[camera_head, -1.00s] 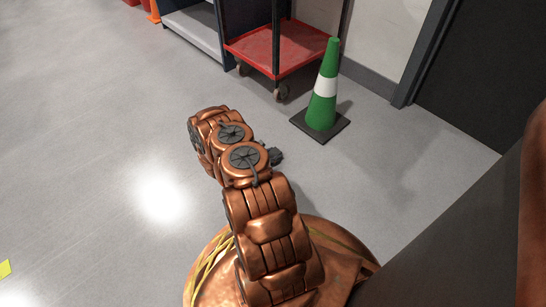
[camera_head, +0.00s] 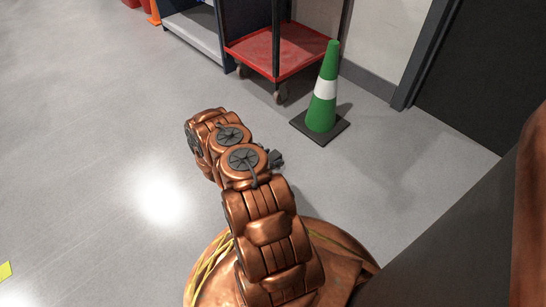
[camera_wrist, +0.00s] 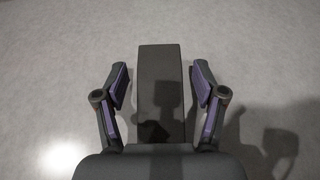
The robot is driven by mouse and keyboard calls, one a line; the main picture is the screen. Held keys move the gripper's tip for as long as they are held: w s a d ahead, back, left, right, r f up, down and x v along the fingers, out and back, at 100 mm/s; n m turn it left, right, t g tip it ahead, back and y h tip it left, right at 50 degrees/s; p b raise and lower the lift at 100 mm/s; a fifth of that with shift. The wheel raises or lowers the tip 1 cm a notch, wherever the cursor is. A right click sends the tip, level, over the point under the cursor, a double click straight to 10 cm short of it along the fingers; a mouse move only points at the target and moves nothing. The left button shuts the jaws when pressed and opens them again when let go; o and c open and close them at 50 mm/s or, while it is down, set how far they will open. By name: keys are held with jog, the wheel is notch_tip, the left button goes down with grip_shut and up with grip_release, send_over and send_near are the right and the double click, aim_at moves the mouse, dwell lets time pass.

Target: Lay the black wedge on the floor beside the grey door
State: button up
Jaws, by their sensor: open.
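The black wedge (camera_wrist: 160,75) shows in the wrist view as a long dark block against the pale floor, and it appears to lie on it. My gripper (camera_wrist: 160,82) is open, with one finger on each side of the wedge and a visible gap on both sides. The near end of the wedge is hidden by my gripper's palm. In the head view my arm covers the wedge. The dark grey door (camera_head: 490,75) stands at the upper right of the head view, in a dark frame.
A green and white cone (camera_head: 322,95) on a black base stands between my arm and the door. A red trolley (camera_head: 285,50) on casters and a blue-grey shelf (camera_head: 195,30) stand at the back.

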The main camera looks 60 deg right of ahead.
jog(key=p+v, duration=0.4)
jog(key=v, duration=0.7)
jog(key=s+a+r+m+g+y, duration=0.1)
jog(key=a+r+m, duration=0.15)
jog(key=r, duration=0.75)
jog(key=s+a+r+m+g+y, duration=0.15)
jog(key=r+m, duration=0.25)
jog(key=r, duration=0.6)
jog(key=a+r+m+g+y, duration=0.1)
jog(key=a+r+m+g, duration=0.15)
jog(key=r, duration=0.65)
jog(key=s+a+r+m+t+y, duration=0.2)
jog(key=s+a+r, duration=0.3)
jog(key=a, duration=0.5)
jog(key=s+a+r+m+t+y, duration=0.1)
jog(key=s+a+r+y, duration=0.3)
jog(key=a, duration=0.7)
jog(key=s+a+r+m+t+y, duration=0.2)
jog(key=s+a+r, duration=0.4)
jog(key=a, duration=0.5)
jog(key=shift+s+a+r+m+t+y, duration=0.3)
jog(key=shift+s+m+y, duration=0.1)
jog(key=shift+s+y, duration=0.35)
